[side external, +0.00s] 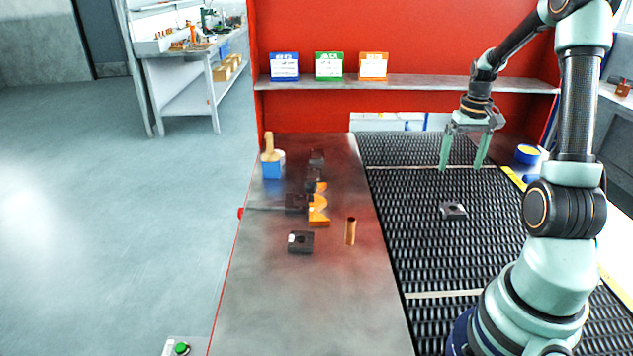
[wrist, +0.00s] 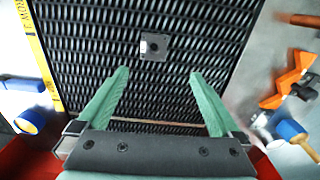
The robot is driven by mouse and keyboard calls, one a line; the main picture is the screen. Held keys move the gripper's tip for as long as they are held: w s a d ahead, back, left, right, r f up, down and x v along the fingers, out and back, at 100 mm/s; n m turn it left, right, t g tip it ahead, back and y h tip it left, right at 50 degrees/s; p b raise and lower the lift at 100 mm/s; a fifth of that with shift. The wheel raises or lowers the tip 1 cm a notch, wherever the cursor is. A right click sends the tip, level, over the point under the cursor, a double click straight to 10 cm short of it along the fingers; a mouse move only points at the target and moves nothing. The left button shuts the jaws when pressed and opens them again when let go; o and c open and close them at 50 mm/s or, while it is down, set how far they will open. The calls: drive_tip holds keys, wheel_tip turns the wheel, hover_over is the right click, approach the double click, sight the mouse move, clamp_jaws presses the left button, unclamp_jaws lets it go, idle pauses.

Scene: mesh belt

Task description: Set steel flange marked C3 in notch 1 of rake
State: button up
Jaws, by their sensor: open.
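A grey square flange (side external: 453,210) with a round central hole and a small white label lies flat on the mesh belt; it also shows in the wrist view (wrist: 154,46). The label is too small to read. The orange notched piece (side external: 318,218), seemingly the rake, is on the steel table left of the belt, partly hidden by dark parts; its zigzag edge shows at the right of the wrist view (wrist: 284,88). I cannot make out notch numbers. My gripper (side external: 462,168) is open and empty above the belt, farther back than the flange; its fingers (wrist: 160,73) point toward it.
A dark labelled block (side external: 300,242) and an upright copper tube (side external: 350,231) stand on the table near the rake. A blue pot with a brush (side external: 272,166) is farther back. A blue-and-yellow container (side external: 528,154) is right of the belt. The belt around the flange is clear.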

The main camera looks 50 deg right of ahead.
drive_tip(key=s+d, duration=0.1)
approach(452, 211)
wheel_tip(452, 211, down, 7)
drive_tip(key=shift+d+f, duration=0.15)
idle(0.5)
drive_tip(key=shift+c, duration=0.3)
clamp_jaws()
